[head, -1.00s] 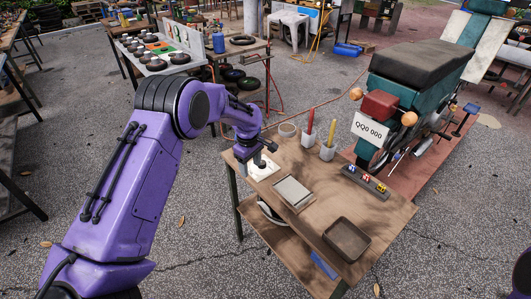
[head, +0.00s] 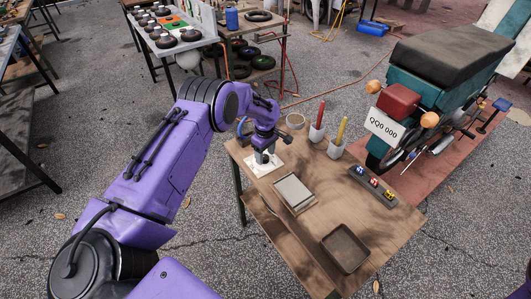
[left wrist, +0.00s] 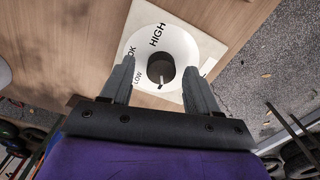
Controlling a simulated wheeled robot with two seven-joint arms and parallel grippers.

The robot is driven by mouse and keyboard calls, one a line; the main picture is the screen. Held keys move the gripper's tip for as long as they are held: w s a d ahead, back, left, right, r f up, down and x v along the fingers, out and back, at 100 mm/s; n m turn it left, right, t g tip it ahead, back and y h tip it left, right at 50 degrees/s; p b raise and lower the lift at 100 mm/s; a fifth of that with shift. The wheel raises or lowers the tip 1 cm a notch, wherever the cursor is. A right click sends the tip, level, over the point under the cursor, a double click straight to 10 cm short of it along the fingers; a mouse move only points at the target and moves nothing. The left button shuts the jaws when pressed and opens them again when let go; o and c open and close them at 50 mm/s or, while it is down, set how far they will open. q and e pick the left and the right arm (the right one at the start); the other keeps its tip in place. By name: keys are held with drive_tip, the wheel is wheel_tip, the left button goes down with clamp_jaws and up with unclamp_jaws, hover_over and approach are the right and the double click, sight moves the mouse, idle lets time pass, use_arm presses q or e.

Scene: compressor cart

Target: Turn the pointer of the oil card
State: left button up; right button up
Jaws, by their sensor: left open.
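The oil card (head: 252,170) is a pale square at the far left of the wooden cart top. In the left wrist view its white dial (left wrist: 180,47) reads HIGH, OK and LOW. The dark round pointer knob (left wrist: 160,70) stands at the dial's middle; its light mark faces the bottom of the picture, past LOW. My left gripper (head: 262,158) is over the card, pointing down. In the left wrist view its open fingers (left wrist: 160,78) are on either side of the knob, with gaps visible. My right gripper is not in view.
On the cart (head: 300,223) are a grey-topped pad (head: 294,191), an empty brown tray (head: 345,248), a dark rack with small coloured pieces (head: 372,185), two cups holding red and yellow sticks, and a ring (head: 295,121). A motorcycle (head: 430,85) stands at the right.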

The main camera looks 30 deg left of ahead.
use_arm(q)
drive_tip(key=shift+f, duration=0.35)
drive_tip(key=shift+s, duration=0.1)
drive_tip(key=c, duration=1)
drive_tip(key=shift+c, duration=0.2)
